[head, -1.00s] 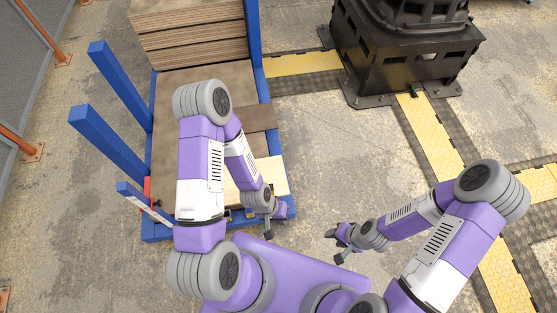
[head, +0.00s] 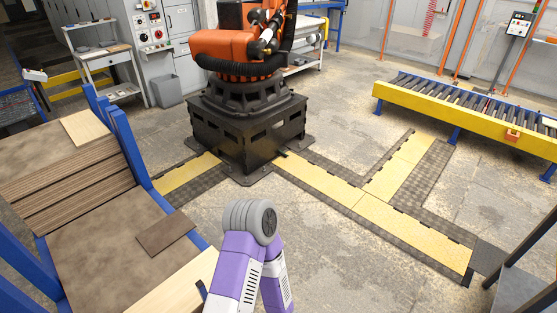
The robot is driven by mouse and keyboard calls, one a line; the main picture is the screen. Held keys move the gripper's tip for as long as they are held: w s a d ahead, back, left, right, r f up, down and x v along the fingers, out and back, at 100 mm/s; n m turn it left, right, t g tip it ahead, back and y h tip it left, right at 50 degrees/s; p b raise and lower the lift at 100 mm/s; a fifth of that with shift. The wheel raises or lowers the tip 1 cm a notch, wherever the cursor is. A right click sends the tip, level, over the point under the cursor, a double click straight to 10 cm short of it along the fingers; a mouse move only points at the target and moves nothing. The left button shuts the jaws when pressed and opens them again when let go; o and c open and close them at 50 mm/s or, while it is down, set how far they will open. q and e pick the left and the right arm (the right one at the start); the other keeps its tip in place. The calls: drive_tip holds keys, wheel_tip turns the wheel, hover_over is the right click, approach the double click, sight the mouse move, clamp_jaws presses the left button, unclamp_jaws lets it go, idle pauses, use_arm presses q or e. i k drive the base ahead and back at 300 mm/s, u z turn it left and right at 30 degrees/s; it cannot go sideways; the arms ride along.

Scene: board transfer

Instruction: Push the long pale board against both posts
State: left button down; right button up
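A long pale board (head: 168,297) lies at the bottom left of the head view on a brown sheet (head: 95,255). Its near part is cut off by the picture's lower edge, and my arm is close to its right side. Blue posts stand along the rack: one at the far right side (head: 130,150) and one at the left (head: 18,262). I cannot tell from this view whether the board touches any post. A purple arm of mine, probably the left, rises at bottom centre with its elbow up. Neither gripper shows; both are outside the picture.
A small brown board (head: 165,232) lies beyond the pale one. Stacked brown sheets (head: 65,180) carry another pale piece (head: 85,127). An orange robot on a black base (head: 245,130) stands beyond. A yellow roller conveyor (head: 455,110) is at right. Open floor lies between.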

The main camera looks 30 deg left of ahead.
sight(179, 294)
drive_tip(key=u, duration=0.55)
drive_tip(key=i, duration=1.7)
drive_tip(key=u, duration=0.9)
drive_tip(key=i, duration=2.4)
drive_tip(key=u, duration=1.45)
drive_tip(key=i, duration=1.15)
drive_tip(key=u, duration=1.85)
drive_tip(key=i, duration=0.45)
drive_tip(key=u, duration=0.3)
